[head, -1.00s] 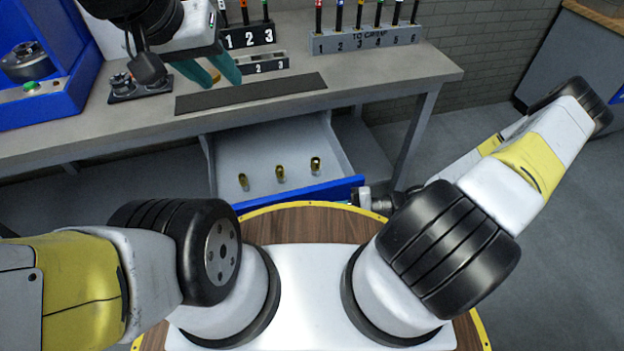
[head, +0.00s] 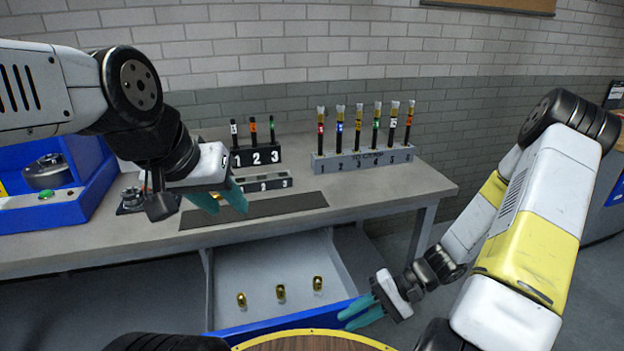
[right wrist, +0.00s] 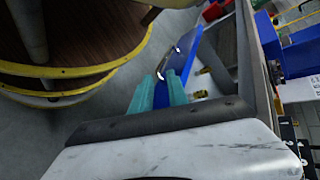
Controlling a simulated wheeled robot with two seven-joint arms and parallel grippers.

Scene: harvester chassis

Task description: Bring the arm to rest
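My left gripper (head: 221,198) hangs over the workbench, above the dark strip near the front edge. My right gripper (head: 358,314) is low in front of the bench, by the right end of the open drawer's blue front (head: 285,319). Three brass pieces (head: 281,292) stand in the drawer.
On the bench (head: 390,186) are a long numbered rack (head: 362,160) with several tubes, a small rack (head: 255,156) with three tubes, a low numbered block (head: 264,182) and a blue machine (head: 85,160). The open drawer juts out toward me. Floor at the right is clear.

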